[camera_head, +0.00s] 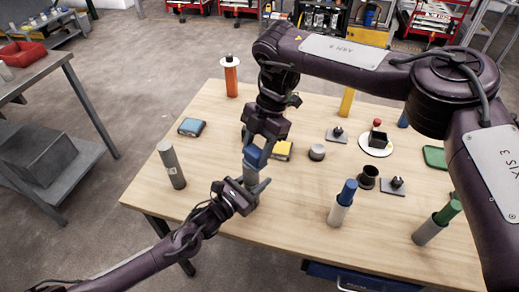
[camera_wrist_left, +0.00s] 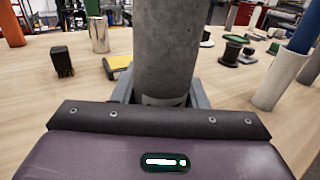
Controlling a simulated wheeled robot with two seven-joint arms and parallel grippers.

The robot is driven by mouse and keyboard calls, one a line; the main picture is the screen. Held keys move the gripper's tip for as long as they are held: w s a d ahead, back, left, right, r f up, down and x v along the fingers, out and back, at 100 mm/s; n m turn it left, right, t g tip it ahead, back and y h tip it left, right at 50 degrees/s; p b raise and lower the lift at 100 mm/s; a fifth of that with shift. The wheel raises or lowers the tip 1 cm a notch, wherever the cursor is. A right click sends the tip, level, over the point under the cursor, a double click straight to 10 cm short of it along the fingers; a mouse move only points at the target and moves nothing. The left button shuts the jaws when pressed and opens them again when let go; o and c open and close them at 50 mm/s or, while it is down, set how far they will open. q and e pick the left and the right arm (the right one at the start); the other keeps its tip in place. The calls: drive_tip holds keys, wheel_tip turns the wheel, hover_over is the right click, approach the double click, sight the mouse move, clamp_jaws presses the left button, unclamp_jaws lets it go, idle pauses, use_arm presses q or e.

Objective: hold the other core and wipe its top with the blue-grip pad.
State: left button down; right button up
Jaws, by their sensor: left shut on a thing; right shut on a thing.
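A grey core (camera_head: 250,178) is upright in my left gripper (camera_head: 248,190), whose jaws are shut around its lower part. In the left wrist view the core (camera_wrist_left: 167,45) rises between the jaws, and its top is out of the picture. My right gripper (camera_head: 258,148) points down above it, shut on the blue-grip pad (camera_head: 254,156). The blue pad sits right over the core's top; I cannot tell whether they touch. Another grey core (camera_head: 171,164), with a pale label, stands upright at the table's left.
A blue-topped block (camera_head: 192,127) and a yellow block (camera_head: 283,150) lie nearby. An orange cylinder (camera_head: 231,78) stands behind. The table's front-left is clear.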

drive_tip(key=w+a+r, duration=0.1)
drive_tip(key=a+r, duration=0.2)
drive_tip(key=r, duration=0.5)
drive_tip(key=shift+w+a, duration=0.15)
drive_tip(key=shift+a, duration=0.2)
idle(0.7)
use_arm(q)
drive_tip(key=c, duration=0.8)
unclamp_jaws()
drive_tip(key=shift+o, duration=0.2)
